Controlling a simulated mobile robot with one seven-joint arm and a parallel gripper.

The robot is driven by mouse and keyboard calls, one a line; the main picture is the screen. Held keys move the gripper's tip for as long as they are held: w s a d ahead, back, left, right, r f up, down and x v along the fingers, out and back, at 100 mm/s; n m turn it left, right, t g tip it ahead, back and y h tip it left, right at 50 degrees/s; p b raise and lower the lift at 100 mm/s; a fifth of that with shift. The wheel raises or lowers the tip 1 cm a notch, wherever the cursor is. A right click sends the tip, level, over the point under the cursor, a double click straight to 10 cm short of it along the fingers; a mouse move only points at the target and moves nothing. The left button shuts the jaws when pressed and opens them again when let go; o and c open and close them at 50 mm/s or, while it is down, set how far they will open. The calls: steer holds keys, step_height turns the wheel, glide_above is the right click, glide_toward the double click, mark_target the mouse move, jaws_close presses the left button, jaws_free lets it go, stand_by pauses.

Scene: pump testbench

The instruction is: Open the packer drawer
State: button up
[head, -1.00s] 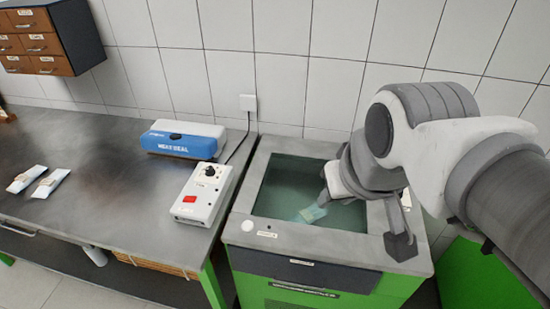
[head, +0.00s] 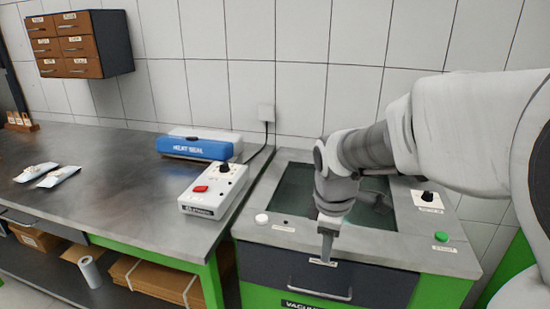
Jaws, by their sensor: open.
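The green packer has a grey top with a dark sunken chamber (head: 290,200). Its dark drawer (head: 275,268) sits in the front face, just under the top's front edge, and looks shut. The drawer has a small label and a pale bar handle (head: 318,291) low on its front. My gripper (head: 327,254) points down at the packer's front edge, above the handle, with its tip close to the drawer label. It is open and holds nothing visible. One finger hides the other, and I cannot tell whether it touches the drawer. My arm covers part of the chamber.
A steel bench on the left holds a blue heat sealer (head: 195,148), a white control box (head: 212,190) and two pouches (head: 45,174). A brown drawer cabinet (head: 80,44) hangs on the wall. The packer top carries a green button (head: 441,236) and a black knob (head: 428,196).

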mark_target(320, 293)
steer(key=shift+n, duration=0.4)
steer(key=b+x, duration=0.3)
steer(key=x, duration=0.7)
steer(key=b+x, duration=0.4)
steer(key=x, duration=0.5)
steer(key=shift+a+f, duration=0.2)
steer(key=shift+f, duration=0.2)
jaws_close()
